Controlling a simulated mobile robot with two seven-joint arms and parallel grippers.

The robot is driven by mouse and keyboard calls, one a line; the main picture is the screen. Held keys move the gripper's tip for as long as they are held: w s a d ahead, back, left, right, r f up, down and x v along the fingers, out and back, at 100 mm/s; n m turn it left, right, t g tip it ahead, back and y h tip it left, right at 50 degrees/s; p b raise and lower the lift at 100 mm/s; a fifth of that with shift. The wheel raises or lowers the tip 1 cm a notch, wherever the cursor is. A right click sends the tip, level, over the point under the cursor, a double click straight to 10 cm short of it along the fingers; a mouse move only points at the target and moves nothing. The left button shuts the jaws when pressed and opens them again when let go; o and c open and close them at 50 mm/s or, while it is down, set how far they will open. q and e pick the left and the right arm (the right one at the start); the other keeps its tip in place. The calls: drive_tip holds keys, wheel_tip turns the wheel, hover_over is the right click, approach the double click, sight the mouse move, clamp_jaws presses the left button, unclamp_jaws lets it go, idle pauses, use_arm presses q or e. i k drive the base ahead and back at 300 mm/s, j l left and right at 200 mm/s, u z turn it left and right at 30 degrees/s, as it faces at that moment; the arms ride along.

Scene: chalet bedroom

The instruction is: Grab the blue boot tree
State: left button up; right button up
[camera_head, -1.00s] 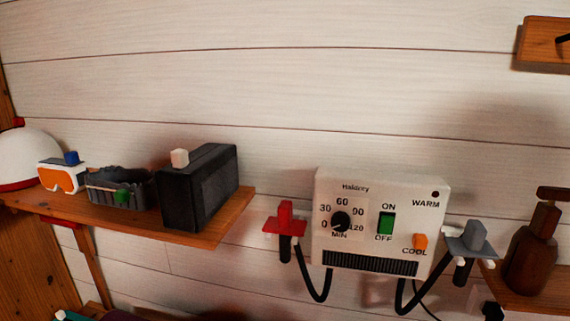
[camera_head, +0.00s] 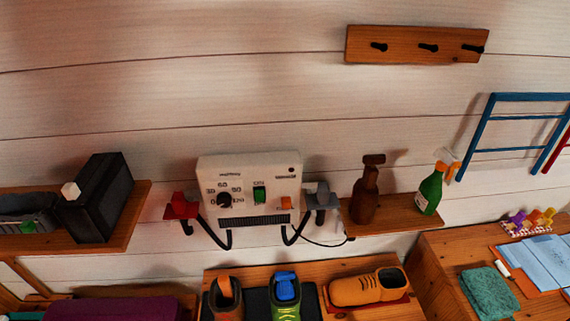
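A blue boot tree (camera_head: 287,286) sits in the opening of a green boot (camera_head: 286,309) at the bottom centre of the head view. The boot stands upright on a dark mat (camera_head: 259,300) on a wooden bench, and its lower part is cut off by the picture's edge. Neither of my grippers shows in the head view.
A brown boot (camera_head: 226,305) with an orange insert stands left of the green one. An orange shoe (camera_head: 366,287) lies to the right. Above are a wall-mounted dryer box (camera_head: 249,180) with hoses and a shelf (camera_head: 390,218) with two bottles. A desk (camera_head: 440,262) stands at right.

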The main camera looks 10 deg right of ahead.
sight(285, 291)
drive_tip(key=l+z, duration=0.15)
drive_tip(key=i+l+u, duration=0.1)
drive_tip(key=i+u, duration=0.15)
drive_tip(key=i, duration=0.25)
drive_tip(key=i+l+u, duration=0.25)
drive_tip(key=i, duration=0.3)
